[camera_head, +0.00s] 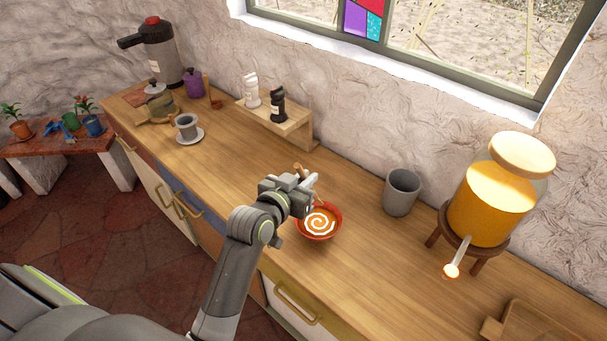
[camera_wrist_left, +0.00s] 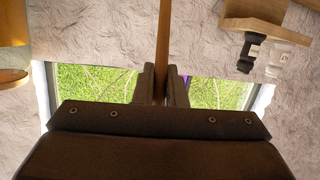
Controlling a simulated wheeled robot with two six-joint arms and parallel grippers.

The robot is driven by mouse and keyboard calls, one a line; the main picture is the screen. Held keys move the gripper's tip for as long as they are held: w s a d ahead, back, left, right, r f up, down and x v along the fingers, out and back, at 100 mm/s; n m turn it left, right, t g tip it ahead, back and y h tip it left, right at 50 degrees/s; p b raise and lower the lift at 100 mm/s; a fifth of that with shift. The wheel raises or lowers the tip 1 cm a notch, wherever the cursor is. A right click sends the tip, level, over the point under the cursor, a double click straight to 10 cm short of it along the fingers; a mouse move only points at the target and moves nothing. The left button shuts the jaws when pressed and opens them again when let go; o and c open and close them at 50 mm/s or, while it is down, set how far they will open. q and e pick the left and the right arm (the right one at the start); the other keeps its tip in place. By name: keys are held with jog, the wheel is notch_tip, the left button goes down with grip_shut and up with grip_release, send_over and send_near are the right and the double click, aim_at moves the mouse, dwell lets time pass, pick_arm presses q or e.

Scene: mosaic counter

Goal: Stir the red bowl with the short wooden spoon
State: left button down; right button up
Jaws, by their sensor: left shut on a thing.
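A red bowl (camera_head: 318,234) with a white spiral on its orange contents stands on the wooden counter. My left gripper (camera_head: 309,184) is just above and behind the bowl's left side. It is shut on the wooden spoon (camera_head: 297,169), whose handle end shows above the fingers. In the left wrist view the spoon's handle (camera_wrist_left: 163,45) runs up from between the two fingers (camera_wrist_left: 162,85). The spoon's lower end is hidden, so I cannot tell whether it touches the bowl's contents. My right gripper is not in view.
A grey cup (camera_head: 402,192) and a drink dispenser (camera_head: 492,205) on a wooden stand are to the right. A small wooden shelf (camera_head: 297,128) with two shakers is behind. A cup on a saucer (camera_head: 190,138) is at left. Counter front of the dispenser is mostly clear.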

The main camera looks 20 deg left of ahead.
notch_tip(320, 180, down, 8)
jog(key=b, duration=0.7)
jog(key=shift+b, duration=0.35)
